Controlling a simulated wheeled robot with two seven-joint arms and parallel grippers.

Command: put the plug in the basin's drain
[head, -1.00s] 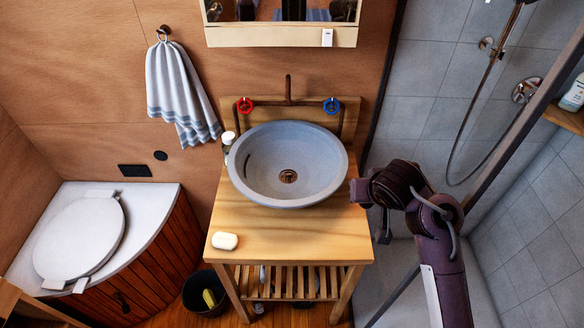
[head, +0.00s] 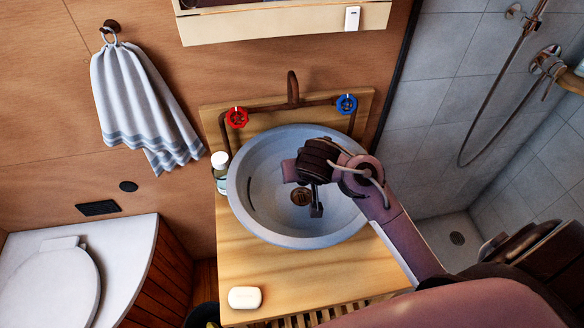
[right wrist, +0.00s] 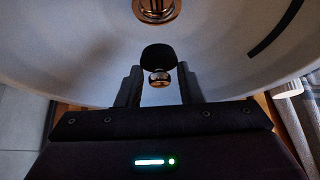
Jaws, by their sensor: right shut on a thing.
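The grey round basin (head: 262,225) stands on a wooden washstand. Its copper-coloured drain (head: 301,196) lies at the bottom of the bowl. The drain also shows at the top of the right wrist view (right wrist: 157,9). My right gripper (head: 316,207) is inside the bowl, beside the drain in the head view. In the right wrist view it is shut on the plug (right wrist: 159,56), a dark disc with a shiny metal knob between the fingers. The plug is apart from the drain there. I cannot make out the plug in the head view. My left gripper is not in view.
A copper tap (head: 292,88) with a red handle (head: 236,117) and a blue handle (head: 346,104) stands behind the basin. A small bottle (head: 220,174) is at its left. Soap (head: 244,297) lies on the counter's front left. A towel (head: 140,105) hangs on the wall.

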